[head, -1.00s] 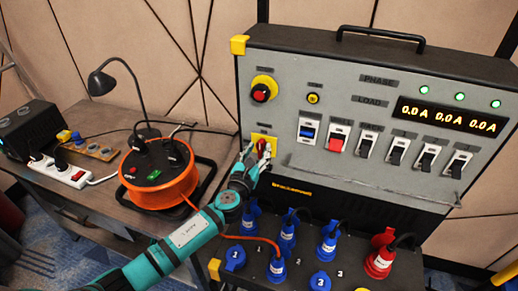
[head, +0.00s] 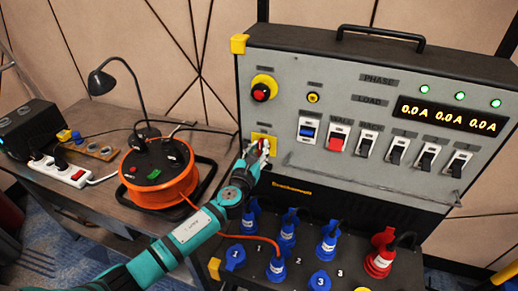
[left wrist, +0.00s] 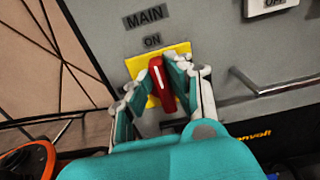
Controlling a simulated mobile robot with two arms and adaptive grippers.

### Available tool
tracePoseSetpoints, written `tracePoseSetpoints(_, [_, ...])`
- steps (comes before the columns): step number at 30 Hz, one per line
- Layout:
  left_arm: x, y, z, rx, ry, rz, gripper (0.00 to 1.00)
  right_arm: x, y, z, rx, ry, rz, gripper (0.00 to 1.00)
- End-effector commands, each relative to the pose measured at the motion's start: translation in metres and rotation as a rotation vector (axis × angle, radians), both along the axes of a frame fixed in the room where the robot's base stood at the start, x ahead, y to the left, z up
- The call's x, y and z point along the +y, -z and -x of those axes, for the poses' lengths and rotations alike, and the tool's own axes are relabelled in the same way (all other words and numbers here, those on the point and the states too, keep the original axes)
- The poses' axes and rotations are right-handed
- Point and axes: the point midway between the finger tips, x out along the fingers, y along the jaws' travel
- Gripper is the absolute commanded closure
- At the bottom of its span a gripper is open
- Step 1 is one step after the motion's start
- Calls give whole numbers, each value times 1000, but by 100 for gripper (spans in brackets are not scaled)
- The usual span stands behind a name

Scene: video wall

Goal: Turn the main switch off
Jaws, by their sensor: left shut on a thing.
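The main switch has a red handle (left wrist: 161,84) on a yellow plate (head: 262,139) at the lower left of the grey panel. The labels MAIN and ON show above it in the left wrist view. The handle stands close to upright there, leaning slightly. My left gripper (head: 258,150) is at the switch, shut on the red handle, with one finger on each side of it in the left wrist view (left wrist: 161,92). In the head view the fingers hide much of the handle. My right gripper is not in view.
Right of the main switch are a blue switch (head: 308,131), a red switch (head: 336,144) and several black ones. A horizontal rail (head: 370,184) runs below them. Blue plugs (head: 287,227) and a red plug (head: 378,262) stand beneath. An orange cable reel (head: 160,190) is at left.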

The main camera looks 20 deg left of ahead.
Motion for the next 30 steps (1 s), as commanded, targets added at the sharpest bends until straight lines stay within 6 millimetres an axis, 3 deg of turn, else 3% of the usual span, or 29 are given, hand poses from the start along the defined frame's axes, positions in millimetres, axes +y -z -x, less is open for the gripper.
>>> tracePoseSetpoints(11, [4,2,0,5,0,164,100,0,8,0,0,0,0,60])
tracePoseSetpoints(30, [16,8,0,26,-1,762,100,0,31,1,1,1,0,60])
